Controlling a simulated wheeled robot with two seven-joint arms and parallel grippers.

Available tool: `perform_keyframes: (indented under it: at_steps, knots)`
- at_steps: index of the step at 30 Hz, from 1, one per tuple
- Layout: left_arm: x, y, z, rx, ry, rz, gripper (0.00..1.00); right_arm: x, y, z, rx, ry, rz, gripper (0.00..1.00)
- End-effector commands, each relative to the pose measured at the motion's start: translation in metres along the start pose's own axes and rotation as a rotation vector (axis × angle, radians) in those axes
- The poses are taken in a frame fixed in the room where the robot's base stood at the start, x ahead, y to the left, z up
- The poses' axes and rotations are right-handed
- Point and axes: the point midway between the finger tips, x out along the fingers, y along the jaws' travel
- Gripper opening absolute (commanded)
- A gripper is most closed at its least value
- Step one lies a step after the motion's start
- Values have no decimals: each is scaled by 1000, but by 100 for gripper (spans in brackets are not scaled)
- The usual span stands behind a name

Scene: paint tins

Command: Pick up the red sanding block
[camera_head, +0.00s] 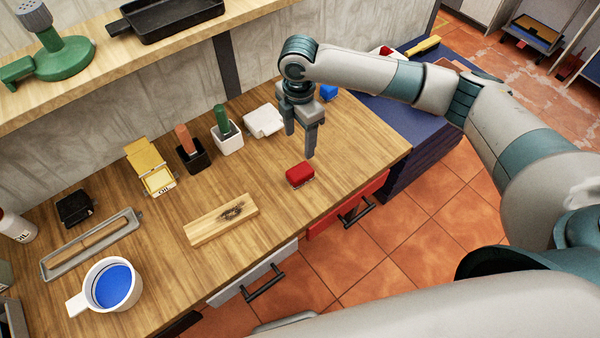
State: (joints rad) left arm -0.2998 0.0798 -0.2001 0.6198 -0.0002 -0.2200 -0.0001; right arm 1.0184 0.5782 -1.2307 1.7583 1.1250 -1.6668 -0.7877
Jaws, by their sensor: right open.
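The red sanding block (299,174) lies on the wooden workbench, near its front edge and right of a wooden board. My right gripper (301,143) points down above the bench, just behind and above the red block in the picture. Its two fingers are apart with nothing between them. The fingertips do not appear to touch the block. My left gripper is not in the picture.
A scorched wooden board (221,220) lies left of the block. Small holders with coloured handles, a yellow box (150,166) and a white item (263,121) stand behind. A mug of blue paint (108,285) stands front left. Bare bench (350,137) lies right.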

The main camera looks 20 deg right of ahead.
Motion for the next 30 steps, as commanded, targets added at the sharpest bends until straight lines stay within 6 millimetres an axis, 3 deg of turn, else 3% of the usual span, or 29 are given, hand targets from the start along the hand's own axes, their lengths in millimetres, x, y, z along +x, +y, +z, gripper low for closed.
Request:
perform_keyframes:
  at_steps: [16, 21, 30]
  knots:
    - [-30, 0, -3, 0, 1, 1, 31, 89, -1, -1, 1, 0, -1, 61]
    - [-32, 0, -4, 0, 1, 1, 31, 99, -1, -1, 0, 1, 0, 61]
    - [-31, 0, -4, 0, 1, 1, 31, 100, -1, -1, -1, 1, 0, 61]
